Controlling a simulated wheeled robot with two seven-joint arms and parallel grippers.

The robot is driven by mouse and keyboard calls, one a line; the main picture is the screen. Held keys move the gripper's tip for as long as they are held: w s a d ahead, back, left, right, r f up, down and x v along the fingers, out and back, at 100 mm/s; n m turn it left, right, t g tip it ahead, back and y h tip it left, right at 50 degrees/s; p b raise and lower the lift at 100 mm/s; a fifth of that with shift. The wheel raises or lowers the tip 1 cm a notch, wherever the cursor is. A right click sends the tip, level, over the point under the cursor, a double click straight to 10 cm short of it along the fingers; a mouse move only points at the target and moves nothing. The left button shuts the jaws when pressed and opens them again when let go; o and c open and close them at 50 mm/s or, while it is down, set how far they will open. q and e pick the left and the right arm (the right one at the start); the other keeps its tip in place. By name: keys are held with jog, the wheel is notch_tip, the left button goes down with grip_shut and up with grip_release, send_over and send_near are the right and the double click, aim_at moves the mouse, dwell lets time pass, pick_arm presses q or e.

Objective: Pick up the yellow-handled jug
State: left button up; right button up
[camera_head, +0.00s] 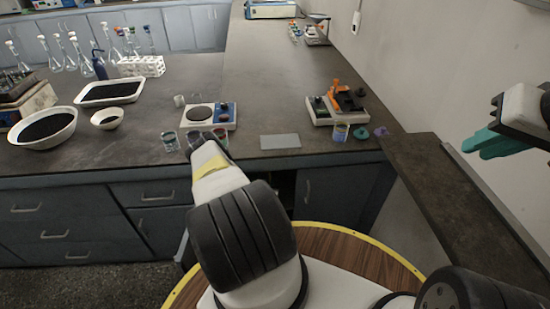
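I cannot make out a yellow-handled jug in the head view. Several small clear beakers, one of them (170,140), stand near the bench's front edge. My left arm reaches forward from the bottom middle; its wrist has a pale yellow band. My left gripper (197,145) is at the far end, by the beakers, mostly hidden behind the wrist, so its opening and any hold are unclear. My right gripper (492,143), with teal fingers, is at the right edge near the wall, apart from the bench items. Its finger gap is unclear.
A hotplate (198,114) and an orange-topped device (346,99) stand on the bench. A black-filled tray (109,92), bowls (45,127) and several flasks stand left.

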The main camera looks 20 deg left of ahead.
aim_at(270, 177)
pick_arm(q)
jog(key=shift+x, duration=3.3)
jog(key=shift+d+r, duration=0.1)
grip_shut()
jog(key=shift+r, duration=0.1)
